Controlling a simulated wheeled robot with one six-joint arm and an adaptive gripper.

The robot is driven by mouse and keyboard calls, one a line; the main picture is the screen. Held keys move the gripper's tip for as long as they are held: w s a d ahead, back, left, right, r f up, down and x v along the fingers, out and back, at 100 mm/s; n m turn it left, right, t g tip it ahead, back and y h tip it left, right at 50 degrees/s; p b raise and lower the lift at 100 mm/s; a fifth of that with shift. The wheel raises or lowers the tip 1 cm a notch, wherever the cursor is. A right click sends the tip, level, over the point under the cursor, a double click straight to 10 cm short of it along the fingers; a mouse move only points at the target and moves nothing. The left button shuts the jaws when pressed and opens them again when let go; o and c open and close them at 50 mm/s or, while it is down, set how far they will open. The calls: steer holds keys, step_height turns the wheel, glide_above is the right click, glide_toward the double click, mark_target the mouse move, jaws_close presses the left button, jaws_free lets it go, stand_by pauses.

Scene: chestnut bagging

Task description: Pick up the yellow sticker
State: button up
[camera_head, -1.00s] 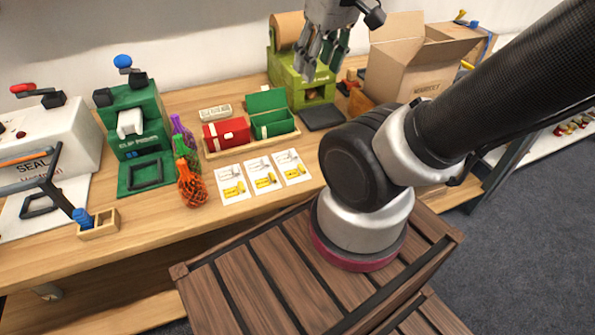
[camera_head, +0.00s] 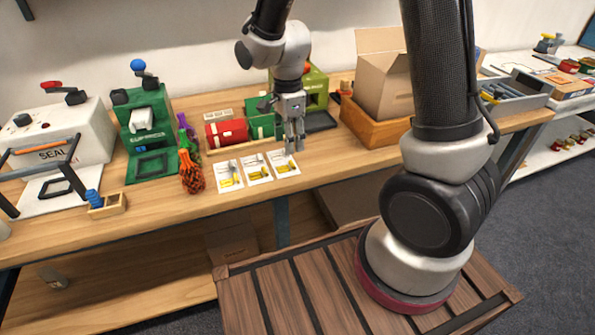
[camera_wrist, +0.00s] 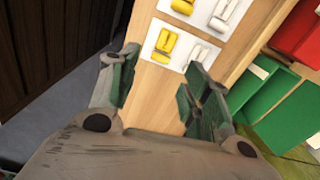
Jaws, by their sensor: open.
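Three white cards lie in a row on the wooden bench, each with a yellow sticker and a whitish one: left card (camera_head: 224,170), middle card (camera_head: 252,161), right card (camera_head: 278,156). Their yellow stickers show at the left (camera_head: 229,182), middle (camera_head: 259,174) and right (camera_head: 286,168). My gripper (camera_head: 294,145) is open and empty, pointing down above the right card's far edge. In the wrist view, my gripper (camera_wrist: 160,74) has its fingers apart, with the nearest card's yellow sticker (camera_wrist: 163,43) beyond them, not between them. The exact height gap cannot be told.
A red box (camera_head: 226,132) and a green box (camera_head: 262,127) stand behind the cards. Orange (camera_head: 191,172) and other filled net bags stand to the left. A green clip machine (camera_head: 150,135) is farther left; a cardboard box (camera_head: 378,75) stands right. Bench front is clear.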

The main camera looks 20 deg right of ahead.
mark_target(290, 167)
steer(key=shift+f+m, duration=0.4)
steer(key=shift+m, duration=0.1)
steer(key=f, duration=0.7)
steer(key=shift+w, duration=0.2)
steer(key=c, duration=0.7)
